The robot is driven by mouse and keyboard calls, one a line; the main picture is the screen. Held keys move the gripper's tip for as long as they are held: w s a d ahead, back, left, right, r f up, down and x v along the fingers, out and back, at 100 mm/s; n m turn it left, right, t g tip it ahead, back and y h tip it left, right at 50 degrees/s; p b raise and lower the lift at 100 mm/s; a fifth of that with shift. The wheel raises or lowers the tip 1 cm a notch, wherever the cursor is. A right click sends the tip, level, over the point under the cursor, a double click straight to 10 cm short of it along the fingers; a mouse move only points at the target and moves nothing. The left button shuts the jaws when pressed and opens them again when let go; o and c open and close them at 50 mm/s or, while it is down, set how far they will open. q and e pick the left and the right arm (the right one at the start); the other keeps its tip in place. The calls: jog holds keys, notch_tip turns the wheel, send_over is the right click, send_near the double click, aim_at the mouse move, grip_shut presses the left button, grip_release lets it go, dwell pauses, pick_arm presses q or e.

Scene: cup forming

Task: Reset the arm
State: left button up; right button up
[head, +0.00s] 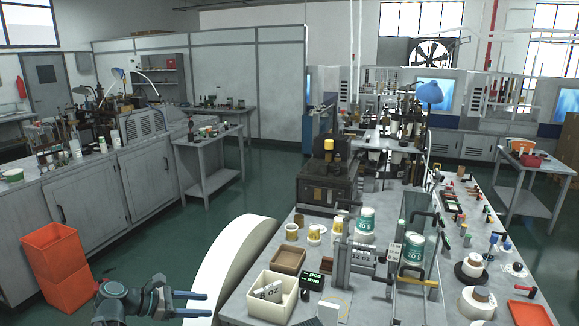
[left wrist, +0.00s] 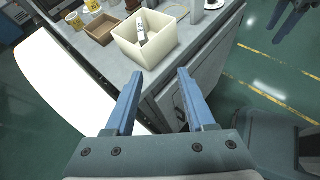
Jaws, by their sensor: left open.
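My left gripper (head: 205,304) reaches in from the lower left of the head view. It is open, with its two blue fingers apart and nothing between them. In the left wrist view the left gripper (left wrist: 158,100) points toward the edge of the grey workbench (left wrist: 172,68), apart from it. My right gripper is not clearly seen in the head view.
A cream bin (head: 273,297) holding a labelled piece stands at the bench's near left corner; it also shows in the left wrist view (left wrist: 152,55). A large white curved panel (head: 232,268) stands beside the bench, close to my left gripper. Orange crates (head: 58,262) stand at left. Green floor between is free.

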pick_arm(q)
jog(key=s+d+f+m+g+y, duration=0.3)
jog(key=s+d+f+m+y, duration=0.2)
jog(key=s+d+m, duration=0.4)
jog(key=s+d+f+m+g+y, duration=0.3)
jog(key=s+d+f+m+y, duration=0.3)
jog(key=m, duration=1.1)
jog(key=s+d+y, duration=0.1)
jog(key=s+d, duration=0.2)
jog(key=shift+f, duration=0.2)
